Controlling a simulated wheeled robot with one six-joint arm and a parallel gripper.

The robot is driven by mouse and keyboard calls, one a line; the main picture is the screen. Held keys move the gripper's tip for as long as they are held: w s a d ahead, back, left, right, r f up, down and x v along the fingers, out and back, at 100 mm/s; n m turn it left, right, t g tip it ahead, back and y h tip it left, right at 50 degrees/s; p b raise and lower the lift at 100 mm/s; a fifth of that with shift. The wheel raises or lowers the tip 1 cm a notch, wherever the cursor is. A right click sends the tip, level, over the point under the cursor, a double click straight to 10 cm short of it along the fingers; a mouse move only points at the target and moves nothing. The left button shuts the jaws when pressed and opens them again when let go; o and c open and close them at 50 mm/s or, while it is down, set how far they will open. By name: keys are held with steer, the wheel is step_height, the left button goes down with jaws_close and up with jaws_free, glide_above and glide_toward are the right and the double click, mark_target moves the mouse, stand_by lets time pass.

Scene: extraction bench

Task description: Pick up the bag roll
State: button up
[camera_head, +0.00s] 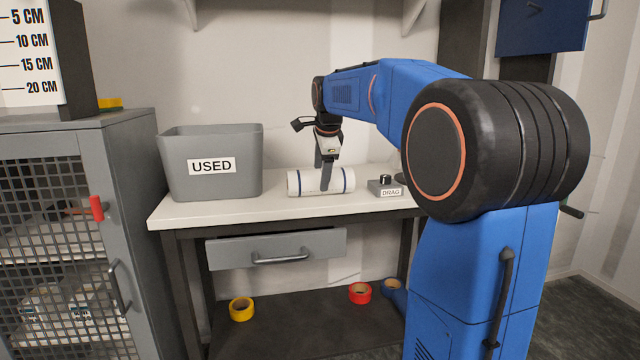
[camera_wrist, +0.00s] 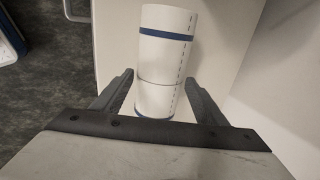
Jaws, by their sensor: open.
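The bag roll (camera_head: 307,182) is a white cylinder with blue bands, lying on its side on the white bench top (camera_head: 225,210). My gripper (camera_head: 326,179) points down at the roll's middle in the head view, with one finger in front of it. In the wrist view, the open fingers of my gripper (camera_wrist: 158,92) stand on either side of the roll (camera_wrist: 162,62). A gap shows between the roll and the fingers. The roll's far underside is hidden.
A grey bin labelled USED (camera_head: 211,165) stands left of the roll. A small grey box labelled DRAG (camera_head: 385,187) with a black knob sits close on its right. The wall is behind. A drawer (camera_head: 276,248) and tape rolls (camera_head: 241,309) are below.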

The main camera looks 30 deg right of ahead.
steer(key=shift+x, duration=1.5)
steer(key=c, duration=0.9)
steer(key=shift+r, duration=0.1)
